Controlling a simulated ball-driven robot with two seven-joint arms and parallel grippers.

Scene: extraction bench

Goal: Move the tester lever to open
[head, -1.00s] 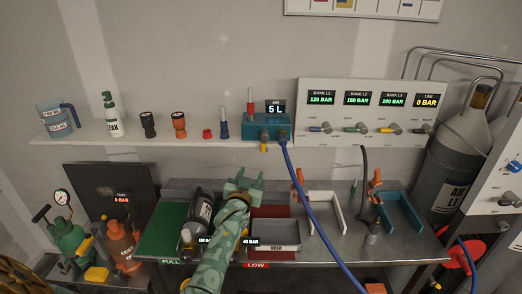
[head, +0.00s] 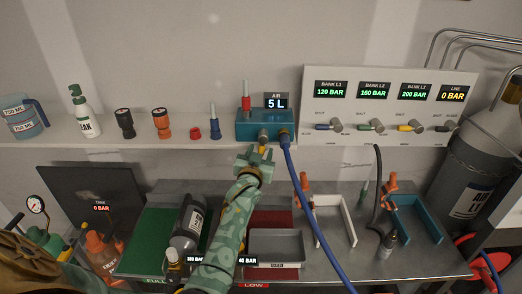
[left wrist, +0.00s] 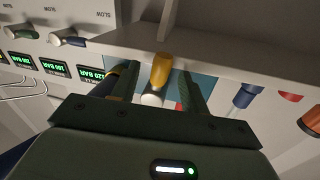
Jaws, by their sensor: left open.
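The tester is a teal box (head: 256,124) on the wall shelf, beside a sign reading AIR 5 L. Its yellow-tipped lever (left wrist: 162,70) shows in the left wrist view, with a pale metal stem, between the two fingers of my left gripper (left wrist: 155,92). In the head view my left gripper (head: 259,158) is just below the tester's front and hides most of the lever. The jaws are open, one finger on each side of the lever; I cannot tell whether either touches it. My right gripper is not in view.
A blue hose (head: 300,190) hangs from the tester just right of my gripper. A valve panel (head: 385,105) stands to the right. Red and blue fittings (head: 215,128) are on the shelf to the left. A grey tray (head: 276,248) and bottles occupy the bench below.

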